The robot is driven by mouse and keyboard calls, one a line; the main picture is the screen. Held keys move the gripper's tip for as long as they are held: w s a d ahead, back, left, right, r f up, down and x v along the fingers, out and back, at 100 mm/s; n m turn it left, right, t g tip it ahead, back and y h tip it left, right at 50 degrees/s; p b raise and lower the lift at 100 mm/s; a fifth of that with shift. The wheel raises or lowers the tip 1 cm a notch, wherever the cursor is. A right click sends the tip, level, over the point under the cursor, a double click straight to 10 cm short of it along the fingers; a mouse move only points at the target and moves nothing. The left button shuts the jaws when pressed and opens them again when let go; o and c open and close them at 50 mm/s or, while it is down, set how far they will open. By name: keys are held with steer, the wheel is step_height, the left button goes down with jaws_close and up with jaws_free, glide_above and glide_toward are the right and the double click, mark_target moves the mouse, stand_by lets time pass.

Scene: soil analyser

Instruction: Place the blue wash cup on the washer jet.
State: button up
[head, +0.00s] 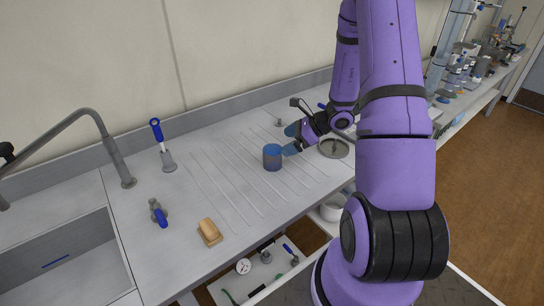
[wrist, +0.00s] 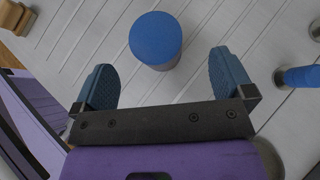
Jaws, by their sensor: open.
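The blue wash cup (head: 272,157) stands on the grooved drainboard. In the wrist view it (wrist: 156,40) lies ahead of the fingertips, near the middle line between them, with a plain round blue top. My gripper (head: 290,140) is open and empty, just right of the cup in the head view. Its two blue fingers (wrist: 165,68) are spread wide in the wrist view and appear apart from the cup. A small metal stub (head: 279,122), perhaps the washer jet, rises behind the cup. A metal piece at the wrist view's right edge (wrist: 316,30) may be the same stub.
A round metal drain or dish (head: 333,149) lies right of my gripper. A blue-handled fitting (wrist: 299,77) is right of the fingers.

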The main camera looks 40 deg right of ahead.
mark_target(273, 149)
steer(key=x, duration=0.5)
steer(key=shift+s+a, duration=0.1)
steer(key=shift+a, duration=0.3)
steer(key=shift+w+a+f, duration=0.35)
steer(key=shift+w+f, duration=0.05)
steer(key=c, duration=1.3)
